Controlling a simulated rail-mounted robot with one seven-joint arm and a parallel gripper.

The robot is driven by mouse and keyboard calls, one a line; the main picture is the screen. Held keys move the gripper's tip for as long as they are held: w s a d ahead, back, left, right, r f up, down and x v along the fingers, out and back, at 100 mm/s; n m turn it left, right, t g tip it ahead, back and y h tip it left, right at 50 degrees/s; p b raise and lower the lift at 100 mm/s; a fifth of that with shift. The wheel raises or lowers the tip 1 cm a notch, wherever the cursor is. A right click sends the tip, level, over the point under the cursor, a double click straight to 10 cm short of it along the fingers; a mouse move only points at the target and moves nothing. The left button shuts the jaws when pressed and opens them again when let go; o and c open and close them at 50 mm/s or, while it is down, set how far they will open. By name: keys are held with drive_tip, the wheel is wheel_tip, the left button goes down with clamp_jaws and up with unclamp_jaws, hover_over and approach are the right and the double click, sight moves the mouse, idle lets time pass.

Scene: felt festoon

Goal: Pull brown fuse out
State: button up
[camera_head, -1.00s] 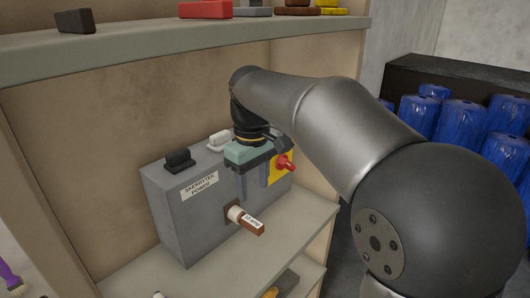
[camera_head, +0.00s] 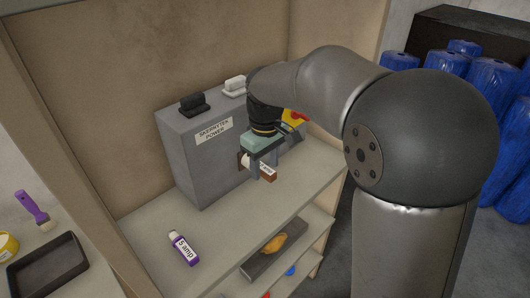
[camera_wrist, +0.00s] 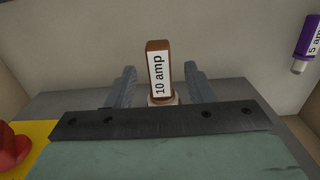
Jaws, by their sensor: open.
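The brown fuse (camera_head: 266,173), labelled 10 amp, sticks out of the front of the grey power box (camera_head: 204,165). In the wrist view the brown fuse (camera_wrist: 158,72) stands between my two fingers, with a gap on each side. Its pale base is partly hidden behind the gripper body. My gripper (camera_head: 268,165) is open around the fuse, and its fingers do not appear to touch it. In the wrist view my gripper (camera_wrist: 159,88) shows both fingers apart.
A purple 5 amp fuse (camera_head: 184,248) lies on the shelf (camera_head: 240,232) in front of the box. A red knob on yellow (camera_head: 296,117) is on the box's right. Black (camera_head: 194,104) and white (camera_head: 235,86) handles top the box. A black tray (camera_head: 48,264) stands at left.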

drive_tip(key=shift+f, duration=0.1)
clamp_jaws()
drive_tip(key=shift+s+d+b, duration=0.75)
drive_tip(key=shift+s+d, duration=1.15)
drive_tip(key=shift+s, duration=0.1)
